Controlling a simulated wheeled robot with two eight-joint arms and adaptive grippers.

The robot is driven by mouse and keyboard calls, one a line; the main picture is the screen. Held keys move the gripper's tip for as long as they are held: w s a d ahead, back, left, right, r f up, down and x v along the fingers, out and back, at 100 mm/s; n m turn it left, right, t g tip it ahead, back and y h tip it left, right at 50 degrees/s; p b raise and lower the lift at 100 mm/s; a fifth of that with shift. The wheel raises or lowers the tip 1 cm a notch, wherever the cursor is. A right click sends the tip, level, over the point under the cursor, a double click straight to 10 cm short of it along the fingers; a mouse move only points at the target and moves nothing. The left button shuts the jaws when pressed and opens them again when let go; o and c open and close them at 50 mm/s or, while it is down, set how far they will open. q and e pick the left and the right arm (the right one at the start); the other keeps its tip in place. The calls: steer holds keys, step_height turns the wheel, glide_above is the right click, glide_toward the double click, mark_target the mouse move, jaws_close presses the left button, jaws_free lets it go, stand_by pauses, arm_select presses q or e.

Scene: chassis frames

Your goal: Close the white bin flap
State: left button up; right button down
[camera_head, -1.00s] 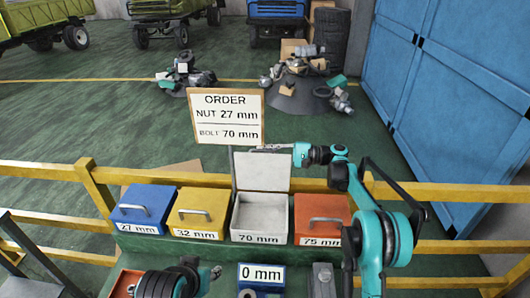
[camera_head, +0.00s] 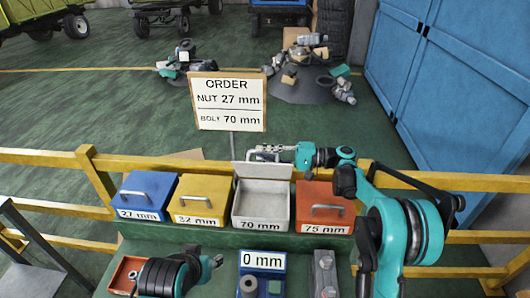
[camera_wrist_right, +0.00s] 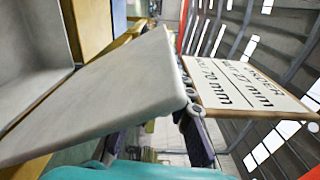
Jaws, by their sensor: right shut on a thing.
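The white bin (camera_head: 262,223), labelled 70 mm, stands between the yellow and orange bins. Its inside shows, and its flap (camera_head: 250,172) is raised at the back edge. The flap also fills much of the right wrist view (camera_wrist_right: 110,95), with the bin's inside at the left. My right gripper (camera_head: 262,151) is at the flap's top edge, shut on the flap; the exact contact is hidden. My left gripper (camera_head: 215,263) is low in the head view, in front of the bins and away from the flap; its fingers are too small to read.
The blue bin (camera_head: 146,195), yellow bin (camera_head: 200,204) and orange bin (camera_head: 325,205) have lowered lids with handles. An order sign (camera_head: 228,103) stands behind; it is close in the wrist view (camera_wrist_right: 245,85). A yellow rail (camera_head: 45,156) runs behind the bins.

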steer(key=shift+r, duration=0.1)
steer(key=c, duration=1.7)
jaws_free()
steer(key=shift+s, duration=0.1)
steer(key=shift+c, duration=0.2)
steer(key=shift+o, duration=0.9)
steer(key=shift+s+d+r, duration=0.1)
steer(key=shift+s+d, duration=0.05)
steer(key=shift+s, duration=0.1)
steer(key=shift+w, duration=0.1)
steer(key=shift+d, duration=0.1)
steer(key=d, duration=1.1)
steer(key=shift+d, duration=0.4)
